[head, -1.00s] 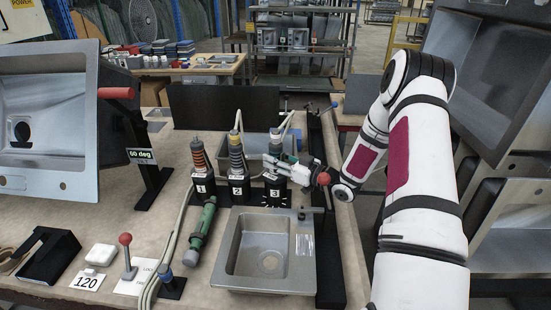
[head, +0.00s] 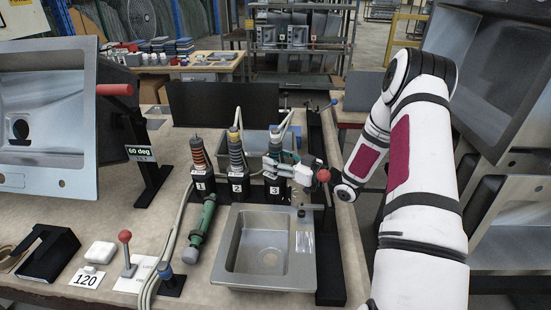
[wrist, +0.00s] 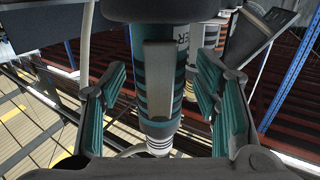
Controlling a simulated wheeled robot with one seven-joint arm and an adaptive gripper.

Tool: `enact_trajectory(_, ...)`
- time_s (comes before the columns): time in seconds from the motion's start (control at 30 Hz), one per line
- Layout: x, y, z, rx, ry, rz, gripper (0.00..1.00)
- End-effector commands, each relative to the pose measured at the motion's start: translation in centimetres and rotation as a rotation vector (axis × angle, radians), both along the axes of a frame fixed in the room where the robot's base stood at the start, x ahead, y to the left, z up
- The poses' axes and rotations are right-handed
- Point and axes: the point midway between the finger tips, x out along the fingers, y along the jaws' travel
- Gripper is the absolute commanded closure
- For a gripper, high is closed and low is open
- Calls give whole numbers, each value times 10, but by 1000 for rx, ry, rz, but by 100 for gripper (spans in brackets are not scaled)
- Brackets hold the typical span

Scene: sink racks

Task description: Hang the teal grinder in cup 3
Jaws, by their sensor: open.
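The teal grinder (head: 276,141) stands upright in the black cup 3 (head: 277,186), the rightmost of the numbered cups. In the wrist view the teal-and-dark striped grinder (wrist: 158,95) with its grey lever runs between my fingers, and a black cup (wrist: 150,8) surrounds its end at the top. My gripper (head: 285,168) is at the grinder, just above the cup, reaching in from the right. Its teal-padded fingers (wrist: 165,105) are spread on both sides of the grinder, with gaps visible. The grinder's far side is hidden.
Cup 1 (head: 202,185) holds an orange-banded tool and cup 2 (head: 238,187) a yellow-topped one, close on the left. A green tool (head: 204,222) lies in front of cup 1. A steel sink (head: 232,279) sits in front of cup 3. Hoses run behind and left.

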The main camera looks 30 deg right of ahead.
Motion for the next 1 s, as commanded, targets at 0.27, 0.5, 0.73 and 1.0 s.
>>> enact_trajectory(0.27,-46,-24,1,0,-1,-5,44)
enact_trajectory(0.5,-84,-43,1,0,-2,-4,44)
enact_trajectory(0.73,-100,-50,1,0,-4,-1,44)
enact_trajectory(1.0,-101,-50,1,0,-4,0,44)
